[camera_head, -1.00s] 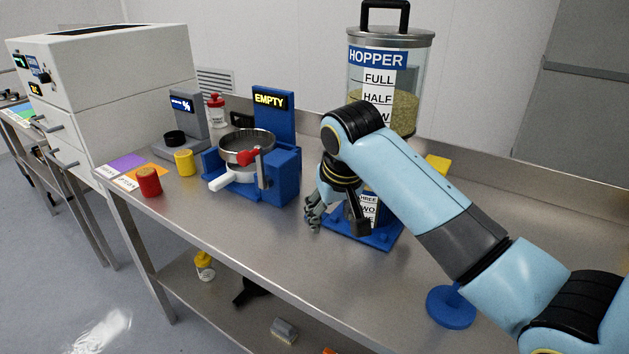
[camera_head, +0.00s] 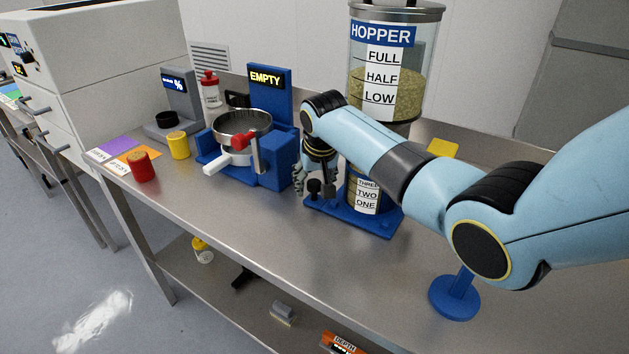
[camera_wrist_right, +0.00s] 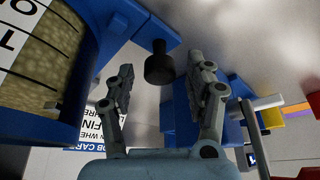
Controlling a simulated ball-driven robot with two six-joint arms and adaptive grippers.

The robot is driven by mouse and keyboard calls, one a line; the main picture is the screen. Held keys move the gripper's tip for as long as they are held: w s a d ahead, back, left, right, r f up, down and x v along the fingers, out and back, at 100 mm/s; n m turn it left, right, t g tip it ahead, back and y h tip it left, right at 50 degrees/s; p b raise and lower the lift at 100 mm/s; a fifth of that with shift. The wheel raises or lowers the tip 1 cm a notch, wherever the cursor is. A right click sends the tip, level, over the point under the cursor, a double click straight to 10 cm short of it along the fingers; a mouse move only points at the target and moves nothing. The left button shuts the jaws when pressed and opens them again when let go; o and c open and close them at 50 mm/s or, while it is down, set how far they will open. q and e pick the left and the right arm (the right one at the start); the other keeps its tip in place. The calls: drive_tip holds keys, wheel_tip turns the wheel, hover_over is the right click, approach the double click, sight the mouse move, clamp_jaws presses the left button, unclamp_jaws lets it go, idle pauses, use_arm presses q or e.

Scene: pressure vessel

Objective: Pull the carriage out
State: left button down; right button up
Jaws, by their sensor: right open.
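The carriage appears to be the blue base plate (camera_head: 350,217) under the hopper (camera_head: 385,85), with a black knob (camera_head: 314,187) at its left end. A canister (camera_head: 367,192) marked THREE, TWO, ONE stands on the plate. My right gripper (camera_head: 312,178) is open beside the left end of the plate. In the right wrist view, the black knob (camera_wrist_right: 159,66) on a blue arm (camera_wrist_right: 145,32) shows between and beyond the open fingers (camera_wrist_right: 161,80). I cannot tell whether a finger touches it. My left gripper is out of view.
A blue device (camera_head: 281,162) with an EMPTY display and white-handled ring stands left of the gripper. Red (camera_head: 143,167) and yellow (camera_head: 179,146) cups stand farther left. A blue round stand (camera_head: 454,297) is at the front right. The bench (camera_head: 255,222) in front is clear.

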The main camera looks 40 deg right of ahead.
drive_tip(key=shift+w+f, duration=0.1)
clamp_jaws()
idle(0.3)
